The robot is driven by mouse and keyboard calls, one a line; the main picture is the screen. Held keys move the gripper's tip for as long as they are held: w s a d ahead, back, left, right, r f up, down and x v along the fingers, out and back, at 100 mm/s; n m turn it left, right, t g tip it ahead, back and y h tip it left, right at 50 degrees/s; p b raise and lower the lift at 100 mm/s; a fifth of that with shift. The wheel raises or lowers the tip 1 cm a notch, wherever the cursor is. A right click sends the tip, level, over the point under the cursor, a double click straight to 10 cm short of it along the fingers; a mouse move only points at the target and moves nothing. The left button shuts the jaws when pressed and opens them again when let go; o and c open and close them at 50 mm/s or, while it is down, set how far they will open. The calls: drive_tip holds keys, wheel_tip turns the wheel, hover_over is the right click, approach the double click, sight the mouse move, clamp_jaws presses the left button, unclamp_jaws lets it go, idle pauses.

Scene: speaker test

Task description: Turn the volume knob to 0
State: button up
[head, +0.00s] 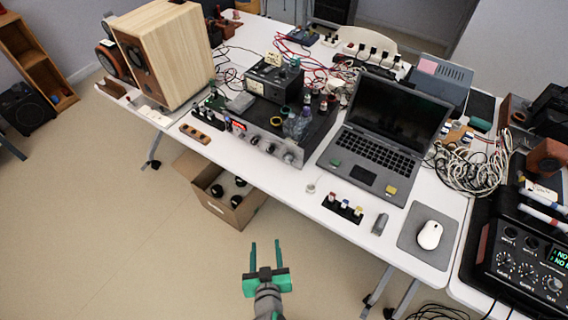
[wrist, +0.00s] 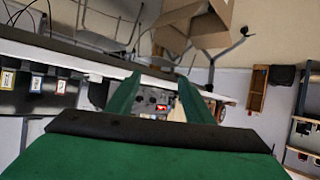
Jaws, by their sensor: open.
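A silver amplifier (head: 262,143) with a red lit display and several round knobs on its front stands at the front edge of the white table. A large silver knob (head: 289,157) sits at the right end of its front. I cannot read labels or the knob's setting, so I cannot tell which knob is volume. My gripper (head: 265,243) is open and empty, in front of the table and well apart from the amplifier. In the wrist view, the amplifier's front (wrist: 147,101) shows small between the green fingers, partly hidden by them.
A wooden speaker (head: 165,55) stands left of the amplifier, a laptop (head: 375,150) right of it. Bottles (head: 300,122) crowd the amplifier's top. A cardboard box (head: 228,208) sits on the floor by the table. A black device with knobs (head: 520,258) is at far right. Floor at left is clear.

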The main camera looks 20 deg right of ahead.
drive_tip(key=w+d+r+m+g+h, duration=0.1)
drive_tip(key=w+d+r+m+h, duration=0.1)
drive_tip(key=w, duration=0.4)
drive_tip(key=w+d+r+m+h, duration=0.1)
drive_tip(key=w+d+m+h, duration=0.1)
drive_tip(key=w, duration=0.3)
drive_tip(key=m+g+h, duration=0.3)
drive_tip(key=m+h, duration=0.1)
drive_tip(key=m, duration=0.1)
approach(286, 161)
drive_tip(key=shift+t+y, duration=0.3)
drive_tip(key=x, duration=0.8)
drive_tip(key=shift+d, duration=0.25)
drive_tip(key=shift+s, duration=0.1)
drive_tip(key=shift+d, duration=0.1)
drive_tip(key=shift+s+f, duration=0.1)
drive_tip(key=c, duration=1.1)
